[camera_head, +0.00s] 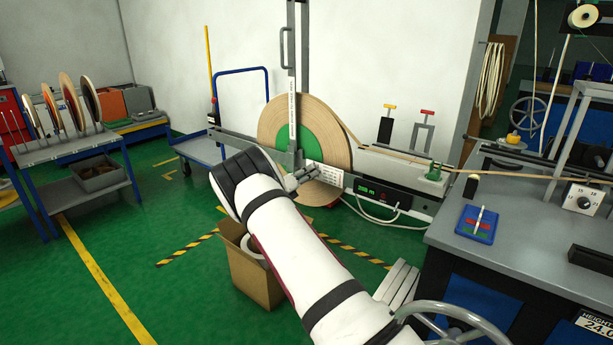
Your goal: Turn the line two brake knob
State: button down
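A large tan tape roll (338,122) with a green centre stands upright on the payoff machine, behind a vertical metal bar (292,75). I cannot make out for certain which part is the line two brake knob; it may be hidden behind my arm or the bar. My white arm reaches in from the bottom, and my gripper (304,178) is in front of the roll's lower part, near a white label plate (325,172). The gripper is small and partly covered by my wrist. I cannot tell whether its fingers are open or touch anything.
A yellow-topped clamp (386,124) and a red-topped clamp (423,130) stand right of the roll. A green digital display (366,191) is below. A cardboard box (250,275) is on the floor under my arm. A grey workbench (490,240) with a handwheel is at right.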

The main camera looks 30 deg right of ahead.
jog(key=shift+m, duration=0.3)
jog(key=m+b, duration=1.9)
jog(key=m, duration=1.5)
jog(key=shift+t, duration=0.3)
jog(key=shift+m, duration=0.5)
jog(key=c, duration=1.4)
grip_release()
